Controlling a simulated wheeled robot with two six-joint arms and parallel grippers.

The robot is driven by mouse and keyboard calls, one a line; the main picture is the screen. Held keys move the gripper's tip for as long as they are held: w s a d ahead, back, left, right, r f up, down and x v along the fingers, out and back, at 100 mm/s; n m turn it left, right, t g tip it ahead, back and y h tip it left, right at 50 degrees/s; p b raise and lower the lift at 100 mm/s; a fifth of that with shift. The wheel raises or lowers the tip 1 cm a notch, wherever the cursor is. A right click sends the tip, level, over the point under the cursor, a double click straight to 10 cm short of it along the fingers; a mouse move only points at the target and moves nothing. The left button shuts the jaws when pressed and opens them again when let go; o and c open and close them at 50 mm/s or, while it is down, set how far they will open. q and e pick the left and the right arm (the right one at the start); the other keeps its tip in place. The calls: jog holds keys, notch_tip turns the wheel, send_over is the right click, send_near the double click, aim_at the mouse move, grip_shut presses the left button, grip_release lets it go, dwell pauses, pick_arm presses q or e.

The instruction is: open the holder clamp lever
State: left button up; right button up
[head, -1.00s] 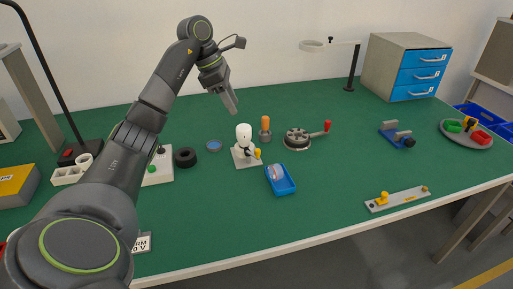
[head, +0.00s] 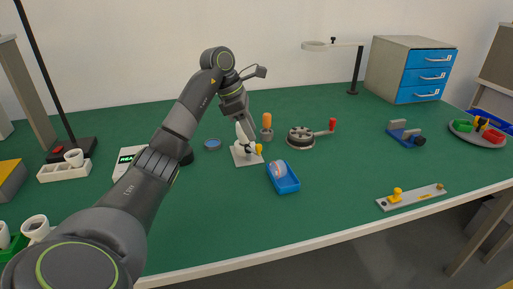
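A white bulb (head: 239,131) stands in a holder on a small pale base plate (head: 247,161) near the middle of the green table. A yellow knob (head: 259,149), which looks like the end of the holder clamp lever, sticks out at the holder's right side. My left gripper (head: 248,141) points down at the holder and overlaps the bulb in the picture, close to the yellow knob. Its fingers hide part of the bulb and holder. I cannot tell whether they touch anything or how far apart they are. My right gripper is not in view.
A blue tray (head: 288,185) with a round clear item stands just right and in front of the holder. An orange-handled tool (head: 267,124) and a round device with a red-knobbed crank (head: 301,138) are behind right.

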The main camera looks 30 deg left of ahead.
aim_at(258, 145)
pick_arm(q)
jog(key=shift+b+x, duration=0.6)
jog(key=shift+x, duration=1.95)
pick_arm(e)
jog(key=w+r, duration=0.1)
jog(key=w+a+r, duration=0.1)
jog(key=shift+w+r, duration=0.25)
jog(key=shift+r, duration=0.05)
pick_arm(q)
grip_shut()
